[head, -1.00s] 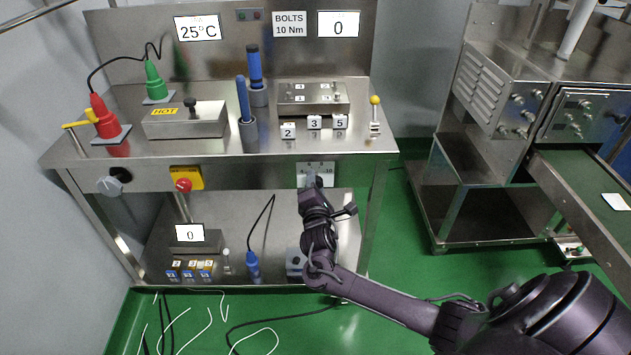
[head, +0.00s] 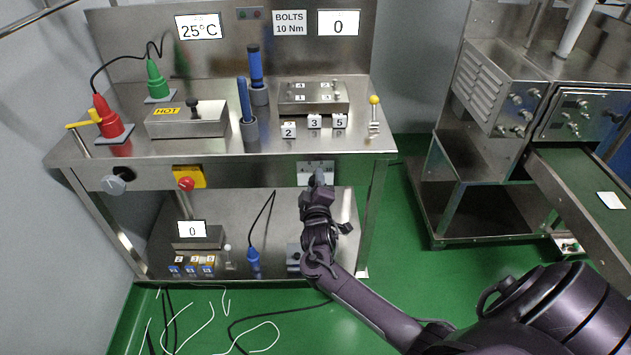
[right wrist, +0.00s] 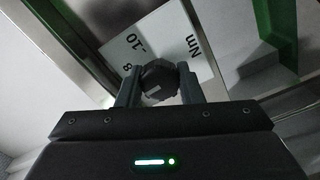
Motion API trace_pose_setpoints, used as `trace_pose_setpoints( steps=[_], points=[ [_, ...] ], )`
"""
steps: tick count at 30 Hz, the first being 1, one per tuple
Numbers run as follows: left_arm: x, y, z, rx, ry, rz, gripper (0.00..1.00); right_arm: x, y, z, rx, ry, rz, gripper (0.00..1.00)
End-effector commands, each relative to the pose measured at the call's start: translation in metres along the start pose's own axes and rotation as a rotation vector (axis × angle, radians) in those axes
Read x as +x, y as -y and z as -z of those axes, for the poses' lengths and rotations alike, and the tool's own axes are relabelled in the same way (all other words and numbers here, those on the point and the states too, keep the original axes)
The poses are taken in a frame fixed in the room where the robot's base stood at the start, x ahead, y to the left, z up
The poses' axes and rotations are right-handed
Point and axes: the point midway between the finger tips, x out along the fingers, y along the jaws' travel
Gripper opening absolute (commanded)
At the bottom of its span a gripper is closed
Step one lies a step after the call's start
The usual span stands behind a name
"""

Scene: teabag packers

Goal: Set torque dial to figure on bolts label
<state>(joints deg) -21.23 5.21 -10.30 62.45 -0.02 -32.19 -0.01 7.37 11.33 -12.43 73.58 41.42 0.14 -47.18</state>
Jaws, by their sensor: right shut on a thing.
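The bolts label (head: 289,23) on the back panel reads "BOLTS 10 Nm". The torque dial's white scale plate (head: 304,170) is on the bench's front panel, partly hidden behind my right gripper (head: 317,180). In the right wrist view the dial (right wrist: 158,80) is a dark knob between the two fingers of my right gripper (right wrist: 160,88), which is shut on it. The scale plate (right wrist: 150,38) there shows 8, 10 and Nm, tilted in the picture. The fingers and knob hide the other figures. I cannot tell which figure the dial points at. My left gripper is not in view.
A display (head: 338,23) beside the label reads 0. A red knob on a yellow box (head: 190,176) and a grey knob (head: 114,184) are farther left on the front panel. A lower shelf (head: 330,215) lies below.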

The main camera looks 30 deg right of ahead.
Motion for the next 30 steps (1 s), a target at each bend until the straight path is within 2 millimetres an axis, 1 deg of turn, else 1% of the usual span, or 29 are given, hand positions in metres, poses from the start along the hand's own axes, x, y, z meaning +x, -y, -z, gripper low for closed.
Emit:
trace_pose_setpoints(
  steps=[9,30],
  points=[
    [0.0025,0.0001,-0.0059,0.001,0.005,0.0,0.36,-0.0009,0.0013,-0.0012,0.3,0.004,0.003,0.11],
    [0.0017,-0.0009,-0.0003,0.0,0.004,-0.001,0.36,-0.0009,0.0011,-0.0014,0.964,0.004,0.002,0.11]
  ],
)
